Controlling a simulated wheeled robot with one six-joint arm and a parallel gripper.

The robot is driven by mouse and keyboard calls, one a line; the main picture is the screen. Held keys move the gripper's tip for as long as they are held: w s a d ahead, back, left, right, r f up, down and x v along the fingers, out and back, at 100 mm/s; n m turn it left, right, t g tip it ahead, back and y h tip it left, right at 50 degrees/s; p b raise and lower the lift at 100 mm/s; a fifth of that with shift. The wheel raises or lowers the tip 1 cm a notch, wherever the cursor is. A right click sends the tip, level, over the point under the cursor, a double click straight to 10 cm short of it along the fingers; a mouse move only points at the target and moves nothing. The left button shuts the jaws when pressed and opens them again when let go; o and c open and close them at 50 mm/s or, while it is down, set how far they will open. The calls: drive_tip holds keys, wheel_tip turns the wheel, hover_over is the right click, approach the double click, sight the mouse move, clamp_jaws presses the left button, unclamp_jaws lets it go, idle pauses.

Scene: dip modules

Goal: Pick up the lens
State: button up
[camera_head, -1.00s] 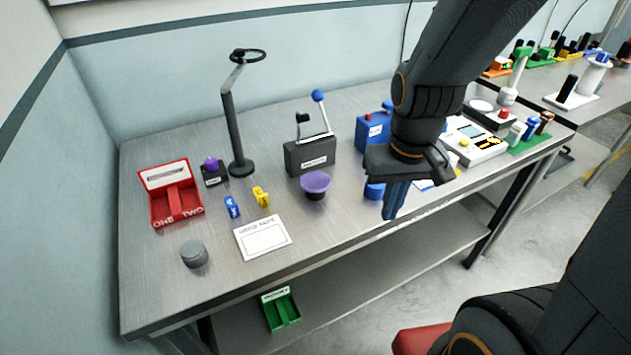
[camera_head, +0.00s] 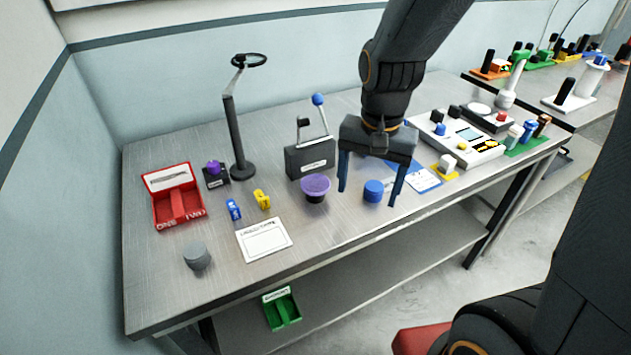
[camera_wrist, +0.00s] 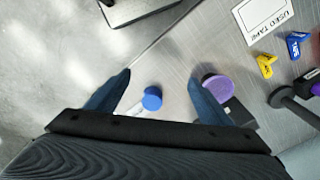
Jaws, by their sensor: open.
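No object is clearly marked as the lens; I cannot tell which one it is. A round blue piece (camera_head: 373,190) and a dark cup with a purple top (camera_head: 316,187) stand on the metal table near my gripper. My gripper (camera_head: 367,196) is open and empty, pointing down. In the head view the blue piece shows between its fingers, and the purple-topped cup is just left of them. In the wrist view the blue piece (camera_wrist: 152,98) appears between the fingers of my gripper (camera_wrist: 160,76), with the purple top (camera_wrist: 218,87) by the right finger.
A dark box with a blue-knobbed lever (camera_head: 310,158) stands behind the purple-topped cup. A red two-slot tray (camera_head: 180,206), a grey cylinder (camera_head: 196,257) and a white card (camera_head: 264,240) are at left. A white device (camera_head: 455,138) stands right. The table's front edge is close.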

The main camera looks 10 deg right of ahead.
sight(316, 183)
drive_tip(key=w+a+r+m+p, duration=0.3)
drive_tip(key=w+a+r+m, duration=0.2)
drive_tip(key=w+a+m, duration=0.5)
drive_tip(key=shift+s+f+m+g+p, duration=0.1)
drive_tip(key=shift+s+f+m+p, duration=0.3)
drive_tip(key=shift+f, duration=0.95)
drive_tip(key=shift+s+f+m+g+p, duration=0.15)
drive_tip(key=shift+f+m+p, duration=0.4)
drive_tip(key=shift+f, duration=0.75)
drive_tip(key=shift+s+f+m+g+p, duration=0.1)
drive_tip(key=shift+s+f+m+p, duration=0.3)
drive_tip(key=shift+f, duration=0.95)
drive_tip(key=shift+d, duration=0.1)
drive_tip(key=c, duration=1.2)
